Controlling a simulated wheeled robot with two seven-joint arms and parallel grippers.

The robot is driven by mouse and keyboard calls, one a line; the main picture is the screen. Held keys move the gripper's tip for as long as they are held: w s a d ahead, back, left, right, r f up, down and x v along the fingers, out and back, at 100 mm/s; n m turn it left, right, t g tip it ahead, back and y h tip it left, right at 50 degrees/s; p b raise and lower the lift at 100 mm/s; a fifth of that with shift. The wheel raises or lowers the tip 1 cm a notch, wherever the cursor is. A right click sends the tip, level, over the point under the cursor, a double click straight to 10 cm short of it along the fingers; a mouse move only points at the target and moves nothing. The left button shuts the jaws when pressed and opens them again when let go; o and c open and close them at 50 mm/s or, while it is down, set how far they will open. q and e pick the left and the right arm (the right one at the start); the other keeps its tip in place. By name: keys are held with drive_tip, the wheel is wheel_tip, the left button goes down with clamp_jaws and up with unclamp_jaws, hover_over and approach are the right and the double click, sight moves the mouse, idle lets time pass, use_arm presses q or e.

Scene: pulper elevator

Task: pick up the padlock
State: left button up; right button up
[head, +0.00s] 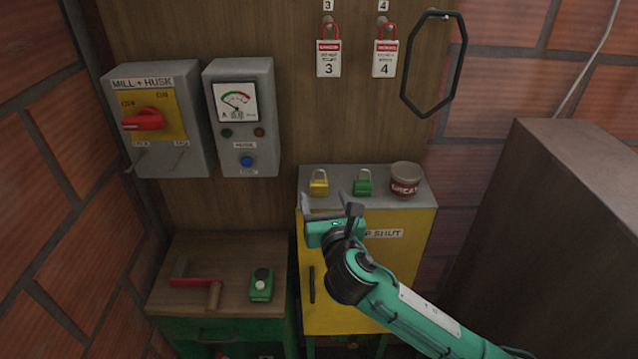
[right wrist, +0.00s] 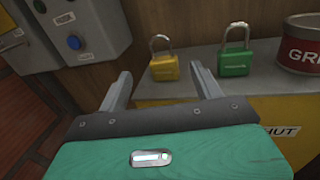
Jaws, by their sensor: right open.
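A yellow padlock (head: 319,184) stands upright on the grey top of the yellow cabinet, at the left end. A green padlock (head: 363,183) stands to its right. In the right wrist view the yellow padlock (right wrist: 165,67) is ahead, between the fingertip directions and nearer the right finger, and the green padlock (right wrist: 235,61) is right of that finger. My right gripper (head: 330,208) is open and empty, just in front of the cabinet top, apart from both padlocks. It also shows in the right wrist view (right wrist: 160,82). My left gripper is not in view.
A grease tin (head: 405,180) stands right of the green padlock on the cabinet top (head: 338,173). Tags with red hasps (head: 328,58) and a black hanging loop (head: 433,62) are on the board above. A switch box (head: 155,120) and meter box (head: 241,118) are left.

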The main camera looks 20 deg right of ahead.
sight(318, 187)
drive_tip(key=w, duration=0.1)
drive_tip(key=w+p, duration=0.1)
drive_tip(key=w, duration=0.1)
drive_tip(key=w+p, duration=0.1)
drive_tip(key=w, duration=0.1)
drive_tip(key=shift+w+d+r, duration=0.15)
drive_tip(key=shift+d+r, duration=0.1)
drive_tip(key=shift+d, duration=0.15)
drive_tip(key=shift+w+f, duration=0.1)
drive_tip(key=shift+w, duration=0.15)
drive_tip(key=shift+c, duration=0.5)
drive_tip(key=c, duration=1)
